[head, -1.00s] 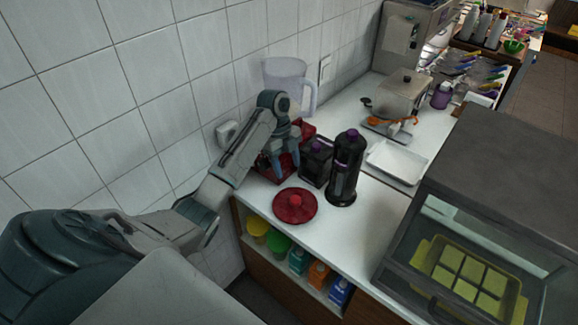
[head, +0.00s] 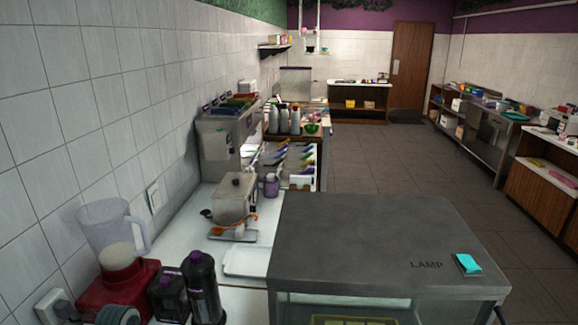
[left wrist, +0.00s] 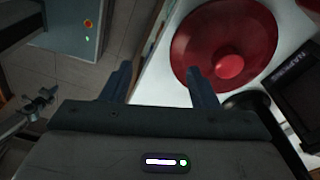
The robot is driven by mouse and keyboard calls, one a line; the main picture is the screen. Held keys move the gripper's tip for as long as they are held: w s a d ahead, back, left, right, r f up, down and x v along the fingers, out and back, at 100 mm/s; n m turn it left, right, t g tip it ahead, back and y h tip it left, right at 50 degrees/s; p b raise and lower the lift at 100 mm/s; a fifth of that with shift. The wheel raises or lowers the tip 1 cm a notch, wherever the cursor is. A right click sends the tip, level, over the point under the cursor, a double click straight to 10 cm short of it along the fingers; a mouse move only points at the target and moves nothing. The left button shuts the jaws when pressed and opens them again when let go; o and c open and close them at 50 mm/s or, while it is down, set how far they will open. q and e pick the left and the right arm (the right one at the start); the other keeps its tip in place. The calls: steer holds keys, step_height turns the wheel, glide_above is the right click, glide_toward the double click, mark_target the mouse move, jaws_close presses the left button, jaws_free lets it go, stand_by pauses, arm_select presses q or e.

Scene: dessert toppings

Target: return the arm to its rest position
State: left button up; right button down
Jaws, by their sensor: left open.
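My left gripper (left wrist: 159,68) shows in the left wrist view with its two dark fingers apart and nothing between them. A round red lid with a knob (left wrist: 207,38) lies on the white counter just beyond the right finger. Whether the finger touches the lid cannot be told. In the head view only a small rounded grey piece of my left arm (head: 118,315) shows at the bottom edge, in front of the red blender base. The left gripper itself is out of the head view. My right gripper is in neither view.
A blender with a clear jug (head: 100,222) stands by the tiled wall, beside dark bottles (head: 203,283). A grey-topped case (head: 375,240) fills the right. Open floor (head: 385,155) lies beyond.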

arm_select(q)
steer(key=s+d+r+n+t+y, duration=0.15)
steer(key=s+d+n, duration=0.25)
steer(key=s+n, duration=0.55)
steer(key=s+d+r+n+t+y, duration=0.1)
steer(key=s+d+n+t, duration=0.3)
steer(key=s, duration=1)
steer(key=a+f+g+b, duration=0.2)
steer(key=f+b, duration=0.1)
steer(key=f, duration=1.4)
steer(key=a+f+g+b, duration=0.1)
steer(key=a+f+b, duration=0.15)
steer(key=f, duration=1.45)
steer(key=s+f+b, duration=0.2)
steer(key=s+f, duration=0.7)
steer(key=f, duration=0.4)
steer(key=s+f+g+b, duration=0.1)
steer(key=s+f+b, duration=0.2)
steer(key=s+f, duration=0.7)
step_height(320, 180, down, 3)
steer(key=shift+a+f+n, duration=0.1)
steer(key=shift+a+n, duration=0.15)
steer(key=shift+n, duration=0.2)
steer(key=shift+g, duration=0.25)
